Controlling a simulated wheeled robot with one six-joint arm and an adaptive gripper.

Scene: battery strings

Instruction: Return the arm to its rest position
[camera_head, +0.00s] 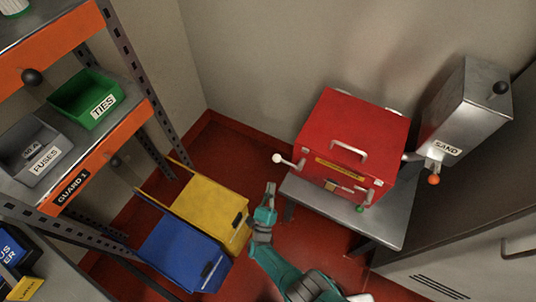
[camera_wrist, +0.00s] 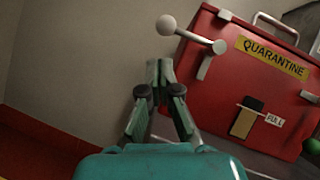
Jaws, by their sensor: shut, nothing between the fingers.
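My gripper (camera_head: 269,192) is at the end of my teal arm, in the lower middle of the head view. It points up and away, in front of the yellow bin and left of the red box. In the wrist view my gripper (camera_wrist: 158,66) has its fingertips together with nothing between them. The red quarantine box (camera_head: 350,140) stands on a grey metal table (camera_head: 392,218). It also shows in the wrist view (camera_wrist: 222,88), to the right of and behind the fingers. Its white-knobbed lever (camera_wrist: 192,34) shows right of the fingertips. The gripper appears apart from everything.
A yellow bin (camera_head: 208,205) and a blue bin (camera_head: 178,255) stand left of my arm. A shelf rack (camera_head: 132,118) holds a green TIES bin (camera_head: 86,98) and a grey FUSES bin (camera_head: 35,146). A SAND dispenser (camera_head: 462,112) stands right. Red floor (camera_head: 232,142) is clear behind the gripper.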

